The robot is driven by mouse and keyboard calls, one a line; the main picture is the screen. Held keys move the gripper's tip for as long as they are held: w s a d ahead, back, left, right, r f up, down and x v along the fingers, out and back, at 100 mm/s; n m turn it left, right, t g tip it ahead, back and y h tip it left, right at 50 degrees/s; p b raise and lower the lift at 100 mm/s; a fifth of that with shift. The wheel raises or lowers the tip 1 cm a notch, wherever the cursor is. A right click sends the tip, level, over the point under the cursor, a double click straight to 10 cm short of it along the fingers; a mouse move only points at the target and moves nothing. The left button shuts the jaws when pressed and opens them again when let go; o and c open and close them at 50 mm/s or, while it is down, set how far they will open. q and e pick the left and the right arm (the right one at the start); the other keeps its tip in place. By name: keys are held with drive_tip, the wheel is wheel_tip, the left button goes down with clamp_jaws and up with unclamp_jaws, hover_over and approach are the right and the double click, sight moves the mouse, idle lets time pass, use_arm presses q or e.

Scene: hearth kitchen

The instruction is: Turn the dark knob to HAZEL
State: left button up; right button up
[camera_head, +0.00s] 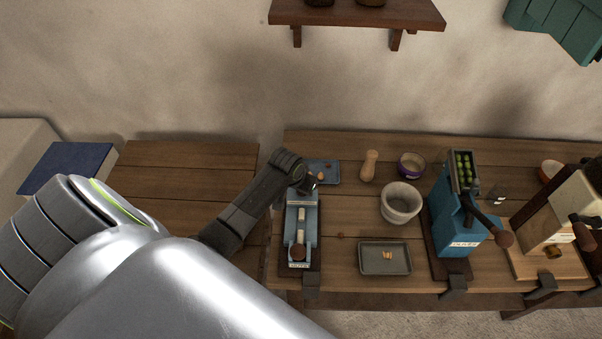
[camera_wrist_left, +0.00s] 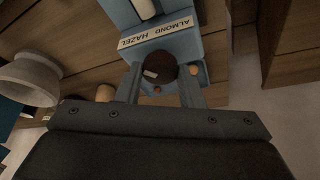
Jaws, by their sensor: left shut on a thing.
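The dark knob (camera_wrist_left: 162,66) is round and brown, with a pale mark on its left part. It sits on the blue machine, below a white label (camera_wrist_left: 156,33) that reads ALMOND and HAZEL, HAZEL at the left. My left gripper (camera_wrist_left: 160,88) is shut on the knob, one finger on each side. In the head view my left gripper (camera_head: 309,182) is at the far end of the blue machine (camera_head: 305,212), and the knob is too small to make out there. My right gripper is in neither view.
To the right are a blue tray (camera_head: 328,165), a grey tray (camera_head: 372,268), a pale bowl (camera_head: 400,205), a wooden shaker (camera_head: 370,166) and another blue machine (camera_head: 450,225). The left table is mostly bare.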

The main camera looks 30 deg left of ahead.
use_arm(q)
drive_tip(key=shift+r+n+p, duration=0.1)
drive_tip(key=shift+n+p, duration=0.3)
drive_tip(key=shift+n, duration=0.1)
drive_tip(key=o, duration=1)
drive_tip(key=b+v, duration=0.1)
drive_tip(key=v, duration=1.6)
drive_tip(key=shift+d+b, duration=0.3)
drive_tip(key=shift+b, duration=0.05)
drive_tip(key=shift+r, duration=0.1)
